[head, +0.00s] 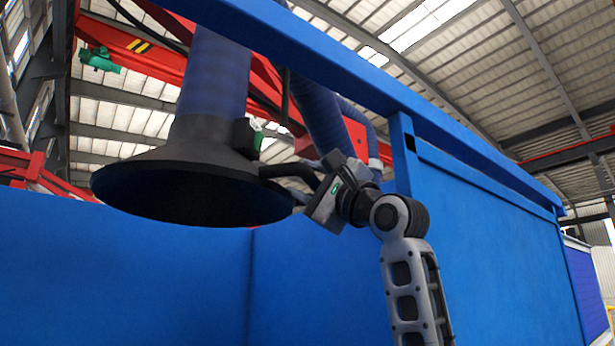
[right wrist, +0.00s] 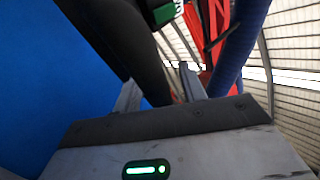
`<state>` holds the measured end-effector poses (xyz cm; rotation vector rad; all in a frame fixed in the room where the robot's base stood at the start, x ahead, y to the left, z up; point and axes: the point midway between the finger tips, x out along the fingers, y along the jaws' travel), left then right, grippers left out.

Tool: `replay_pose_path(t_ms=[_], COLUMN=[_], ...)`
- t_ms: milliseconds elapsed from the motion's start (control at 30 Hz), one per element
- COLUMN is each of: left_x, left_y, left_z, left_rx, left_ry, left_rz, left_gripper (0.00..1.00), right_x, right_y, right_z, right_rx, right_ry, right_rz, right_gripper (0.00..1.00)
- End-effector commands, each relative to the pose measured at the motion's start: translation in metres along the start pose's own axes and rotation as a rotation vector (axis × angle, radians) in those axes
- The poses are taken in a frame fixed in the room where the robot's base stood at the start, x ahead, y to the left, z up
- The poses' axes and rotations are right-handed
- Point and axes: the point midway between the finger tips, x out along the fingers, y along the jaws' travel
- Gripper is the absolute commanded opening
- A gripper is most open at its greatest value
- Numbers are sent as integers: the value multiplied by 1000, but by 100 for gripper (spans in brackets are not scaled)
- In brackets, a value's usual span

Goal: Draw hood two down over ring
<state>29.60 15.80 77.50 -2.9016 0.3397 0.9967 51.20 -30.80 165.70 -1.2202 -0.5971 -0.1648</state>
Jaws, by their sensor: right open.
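A black flared hood (head: 190,165) hangs mouth-down from a thick blue flexible duct (head: 215,75) at the left in the head view. A dark curved handle (head: 285,170) sticks out from its right side, below a small green-and-black box (head: 246,137). My right gripper (head: 303,187) is open beside this handle, at the hood's right edge. No ring is in view. My left gripper is not in view.
Blue panels (head: 480,230) stand behind and to the right, with a blue beam (head: 340,60) overhead. A second blue duct (head: 320,115) hangs behind the gripper. Red girders (head: 130,60) cross at the back left. The space below the hood is clear.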

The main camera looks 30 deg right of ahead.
Motion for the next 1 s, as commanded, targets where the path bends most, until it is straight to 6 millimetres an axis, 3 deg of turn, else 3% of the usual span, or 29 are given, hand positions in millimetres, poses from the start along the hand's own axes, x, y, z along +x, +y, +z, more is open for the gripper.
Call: replay_pose_path(t_ms=[100,267,467,667,1000], left_x=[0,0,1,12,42], left_y=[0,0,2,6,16], left_z=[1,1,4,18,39], left_rx=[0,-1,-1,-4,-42], left_ry=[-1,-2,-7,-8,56], left_rz=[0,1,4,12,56], left_gripper=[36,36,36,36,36], right_x=[0,0,-2,-14,-69], right_y=[0,0,2,24,114], right_z=[0,0,0,-6,-28], right_rx=[0,0,0,1,3], right_ry=[0,0,0,0,-1], right_rz=[0,0,0,1,4], right_gripper=[41,0,0,0,0])
